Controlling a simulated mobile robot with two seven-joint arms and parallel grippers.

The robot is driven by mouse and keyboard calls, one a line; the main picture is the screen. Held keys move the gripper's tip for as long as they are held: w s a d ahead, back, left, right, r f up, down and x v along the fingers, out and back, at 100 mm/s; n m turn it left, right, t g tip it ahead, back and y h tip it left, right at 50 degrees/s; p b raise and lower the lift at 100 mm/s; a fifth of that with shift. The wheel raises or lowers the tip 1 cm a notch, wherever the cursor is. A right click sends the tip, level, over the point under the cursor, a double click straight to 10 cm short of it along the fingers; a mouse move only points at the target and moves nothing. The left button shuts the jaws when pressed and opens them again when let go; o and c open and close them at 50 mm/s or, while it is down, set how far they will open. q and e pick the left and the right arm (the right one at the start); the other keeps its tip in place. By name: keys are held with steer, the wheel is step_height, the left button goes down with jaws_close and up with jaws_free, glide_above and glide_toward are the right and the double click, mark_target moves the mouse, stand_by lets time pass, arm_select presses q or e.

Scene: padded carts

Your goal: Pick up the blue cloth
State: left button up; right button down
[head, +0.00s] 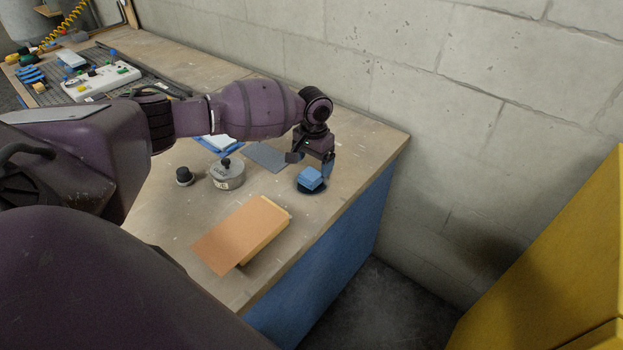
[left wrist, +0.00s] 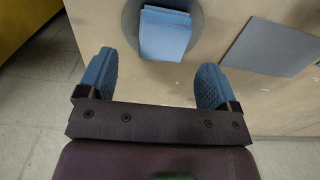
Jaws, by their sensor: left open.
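The blue cloth (head: 311,177), a small folded block, lies on a dark round pad (head: 312,191) near the right end of the bench. My left gripper (head: 312,160) points down close by the cloth, its fingers partly hidden in the head view. In the left wrist view the cloth (left wrist: 165,36) lies beyond the fingertips, roughly centred between them, on the round pad (left wrist: 131,22). My left gripper (left wrist: 155,77) is open, with nothing between its blue fingers. My right gripper is not in view.
A flat grey sheet (head: 265,156) lies left of the cloth. A grey lidded pot (head: 227,175), a small black knob (head: 184,176) and an orange-brown board (head: 240,234) are nearby. The bench edge is close on the right. A concrete wall (head: 400,60) stands behind.

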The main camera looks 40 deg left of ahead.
mark_target(312, 174)
arm_select(q)
step_height(312, 174, down, 5)
steer(key=shift+s+a+b, duration=0.1)
steer(key=shift+b, duration=0.35)
steer(key=shift+r, duration=0.1)
steer(key=shift+c, duration=0.4)
steer(key=c, duration=0.9)
steer(key=shift+r, duration=0.1)
